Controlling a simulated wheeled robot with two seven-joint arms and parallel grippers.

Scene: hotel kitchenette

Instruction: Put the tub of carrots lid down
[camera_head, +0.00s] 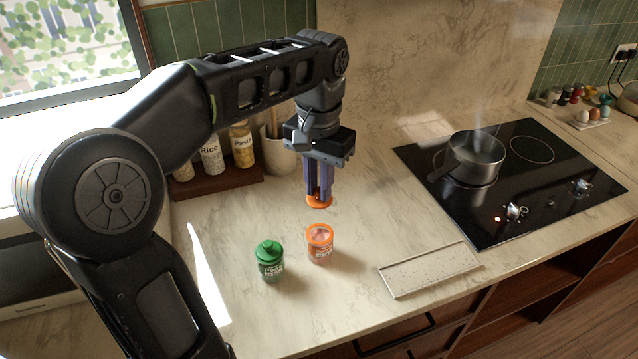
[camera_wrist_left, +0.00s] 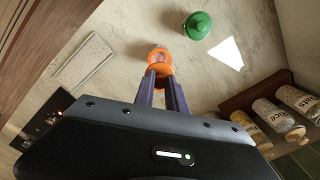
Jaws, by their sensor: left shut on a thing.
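The tub of carrots (camera_head: 319,250) stands upright on the counter, with an orange rim and a clear body with a printed label. Its top looks open. My left gripper (camera_head: 319,194) points down and is shut on the orange lid (camera_head: 319,203), which it holds in the air above and slightly behind the tub, apart from it. In the left wrist view the lid (camera_wrist_left: 158,70) sits between the fingertips (camera_wrist_left: 162,78) and partly covers the tub (camera_wrist_left: 159,53). My right gripper is in neither view.
A green-lidded jar (camera_head: 270,261) stands just left of the tub. A speckled tray (camera_head: 431,270) lies to the right, before the hob (camera_head: 520,200) with a steaming saucepan (camera_head: 474,158). Jars on a wooden shelf (camera_head: 215,184) stand behind. The counter between tub and tray is clear.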

